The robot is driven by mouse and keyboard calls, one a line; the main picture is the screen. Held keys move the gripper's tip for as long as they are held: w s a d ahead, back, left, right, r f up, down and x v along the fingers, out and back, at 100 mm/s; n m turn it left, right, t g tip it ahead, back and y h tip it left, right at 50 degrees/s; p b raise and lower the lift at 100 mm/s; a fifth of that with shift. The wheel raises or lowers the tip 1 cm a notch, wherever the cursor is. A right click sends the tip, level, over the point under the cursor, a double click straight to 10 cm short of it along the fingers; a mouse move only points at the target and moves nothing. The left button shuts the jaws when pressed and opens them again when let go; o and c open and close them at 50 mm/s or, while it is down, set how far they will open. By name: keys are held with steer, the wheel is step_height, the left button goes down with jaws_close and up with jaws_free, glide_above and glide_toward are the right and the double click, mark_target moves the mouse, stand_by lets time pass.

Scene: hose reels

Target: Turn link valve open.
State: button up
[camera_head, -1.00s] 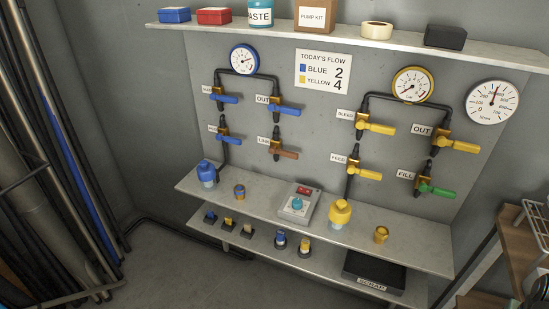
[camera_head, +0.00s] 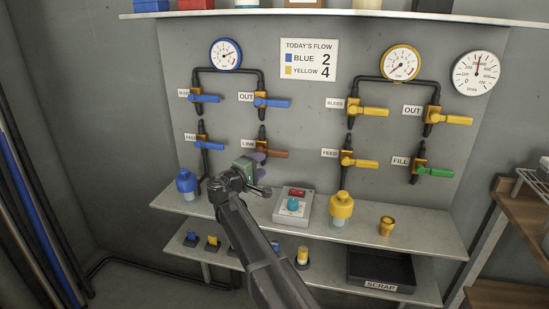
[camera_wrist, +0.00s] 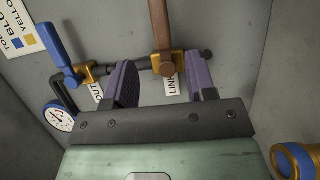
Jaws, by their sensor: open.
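The link valve has a brown lever (camera_head: 277,153) on a brass body, beside the LINK label (camera_head: 249,143). The lever points right, across its upright black pipe. In the wrist view the brown lever (camera_wrist: 159,22) runs up from the brass body (camera_wrist: 166,63), square to the pipe. My gripper (camera_head: 260,163) is in front of this valve. In the wrist view its purple fingers (camera_wrist: 164,83) are apart, one on each side of the valve body, with nothing held. Whether they touch it I cannot tell.
The blue OUT valve (camera_head: 270,101) is above the link valve, and the blue feed valve (camera_head: 208,145) is to its left. A shelf (camera_head: 400,222) below holds a blue bottle (camera_head: 187,182), a control box (camera_head: 293,204) and a yellow bottle (camera_head: 341,206). Yellow valves are at right.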

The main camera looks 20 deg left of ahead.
mark_target(276, 155)
steer(key=x, duration=1)
steer(key=shift+w, duration=0.15)
steer(key=shift+d, duration=0.1)
jaws_close()
